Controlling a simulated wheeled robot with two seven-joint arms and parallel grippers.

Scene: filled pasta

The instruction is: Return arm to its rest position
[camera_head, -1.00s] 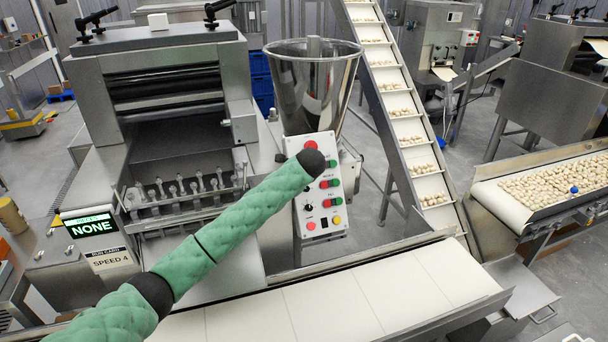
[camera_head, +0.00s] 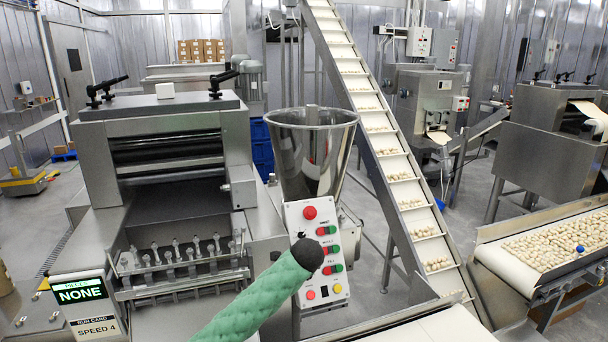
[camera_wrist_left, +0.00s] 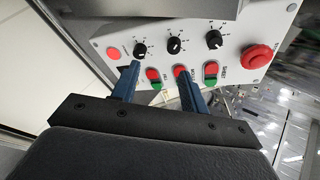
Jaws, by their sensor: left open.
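My left arm, in a green padded sleeve with a black end (camera_head: 307,254), enters the head view from the bottom. It overlaps the lower left of the white control panel (camera_head: 297,226) in the picture. The gripper itself is hidden in the head view. In the left wrist view my left gripper (camera_wrist_left: 158,70) shows two blue fingers apart with nothing between them. Behind them is the panel (camera_wrist_left: 226,42) with black knobs, red and green buttons and a big red button (camera_wrist_left: 262,57). I cannot tell whether the fingers touch the panel. My right gripper is not in view.
A steel machine (camera_head: 165,150) stands at the left, with a display (camera_head: 80,291) reading NONE. A steel hopper (camera_head: 310,150) rises behind the panel. An inclined conveyor (camera_head: 385,150) and a pasta-covered belt (camera_head: 550,245) lie to the right. A pale belt (camera_head: 440,325) runs along the bottom.

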